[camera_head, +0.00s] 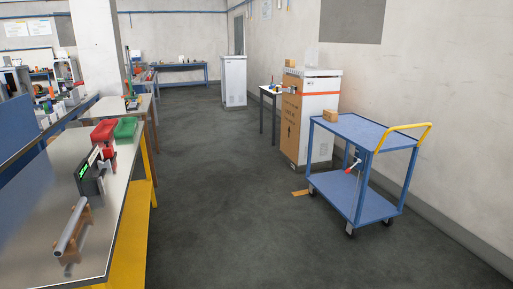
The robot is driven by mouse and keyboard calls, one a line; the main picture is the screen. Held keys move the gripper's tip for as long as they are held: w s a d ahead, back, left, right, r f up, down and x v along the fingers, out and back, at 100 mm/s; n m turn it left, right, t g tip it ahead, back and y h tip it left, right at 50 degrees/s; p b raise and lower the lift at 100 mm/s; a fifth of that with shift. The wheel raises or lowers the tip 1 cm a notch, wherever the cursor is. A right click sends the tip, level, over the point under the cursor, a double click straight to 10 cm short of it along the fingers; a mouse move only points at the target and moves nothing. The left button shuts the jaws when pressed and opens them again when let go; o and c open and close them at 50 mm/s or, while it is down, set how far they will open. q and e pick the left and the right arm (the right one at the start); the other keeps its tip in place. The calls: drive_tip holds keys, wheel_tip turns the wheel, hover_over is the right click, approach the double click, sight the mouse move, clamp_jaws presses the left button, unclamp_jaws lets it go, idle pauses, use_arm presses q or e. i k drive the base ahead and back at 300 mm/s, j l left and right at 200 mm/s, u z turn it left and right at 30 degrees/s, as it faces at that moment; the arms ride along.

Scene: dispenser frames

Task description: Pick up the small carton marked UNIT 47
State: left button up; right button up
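A small brown carton (330,115) sits on the top shelf of the blue cart (362,131), near its left end. No marking on it can be read from here, so I cannot tell whether it says UNIT 47. A tall brown carton (290,125) stands on the floor behind the cart, with dark print too small to read. Another small brown item (290,63) rests on top, near the white cabinet (319,102). Neither of my grippers is in view.
A steel-topped bench (108,225) with a scale-like device (92,175), a metal tube (72,230), a red bin (104,132) and a green bin (126,128) stands at left. The cart has a yellow handle (408,128). The grey floor (215,190) between is clear.

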sight(290, 63)
drive_tip(key=i+z, duration=0.1)
drive_tip(key=i, duration=4.55)
drive_tip(key=i+z, duration=0.2)
drive_tip(key=i, duration=0.25)
drive_tip(key=i+j+z, duration=0.25)
drive_tip(key=i, duration=0.15)
drive_tip(key=i+j+z, duration=0.2)
drive_tip(key=i, duration=0.25)
drive_tip(key=i+j+z, duration=0.2)
drive_tip(key=i, duration=0.2)
